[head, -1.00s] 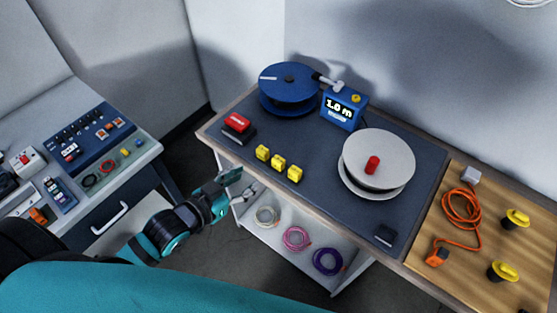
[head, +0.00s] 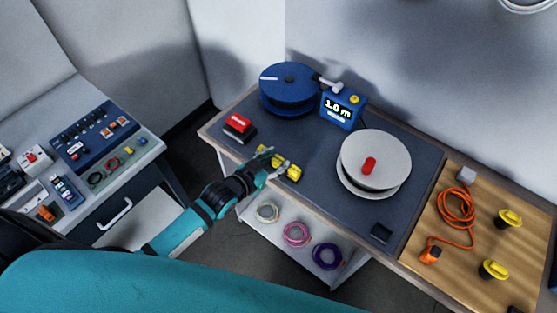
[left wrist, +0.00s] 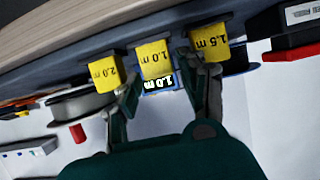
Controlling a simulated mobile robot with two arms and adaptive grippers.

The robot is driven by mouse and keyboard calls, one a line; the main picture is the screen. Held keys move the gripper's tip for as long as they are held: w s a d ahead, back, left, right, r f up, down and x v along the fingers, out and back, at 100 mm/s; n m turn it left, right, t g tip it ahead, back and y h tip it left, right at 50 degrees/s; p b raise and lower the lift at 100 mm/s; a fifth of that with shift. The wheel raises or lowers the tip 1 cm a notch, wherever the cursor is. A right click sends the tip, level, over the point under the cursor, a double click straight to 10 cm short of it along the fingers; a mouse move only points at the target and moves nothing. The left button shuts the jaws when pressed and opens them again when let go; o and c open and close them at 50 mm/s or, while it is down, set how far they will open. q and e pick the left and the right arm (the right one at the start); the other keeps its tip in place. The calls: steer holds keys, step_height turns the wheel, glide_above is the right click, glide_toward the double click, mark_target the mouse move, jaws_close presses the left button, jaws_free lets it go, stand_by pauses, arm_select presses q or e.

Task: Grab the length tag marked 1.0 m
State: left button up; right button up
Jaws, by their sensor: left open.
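Three yellow tags stand in a row at the front edge of the dark work mat. The tag marked 1.0 m (left wrist: 155,59) is the middle one in the left wrist view, where the lettering appears upside down. The 2.0 m tag (left wrist: 106,73) is left of it and the 1.5 m tag (left wrist: 209,44) right of it. My left gripper (head: 274,163) is open at the row, partly covering the tags in the head view. In the left wrist view its fingers (left wrist: 160,78) spread to either side of the 1.0 m tag; contact cannot be told. My right gripper is not in view.
A blue display (head: 343,108) reading 1.0 m stands behind the tags, between a blue reel (head: 290,97) and a grey reel (head: 384,152). A red button box (head: 238,125) sits left of the tags. Cable coils (head: 297,234) lie on the shelf below.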

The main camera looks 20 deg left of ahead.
arm_select(q)
steer(key=shift+s, duration=0.1)
steer(key=c, duration=0.7)
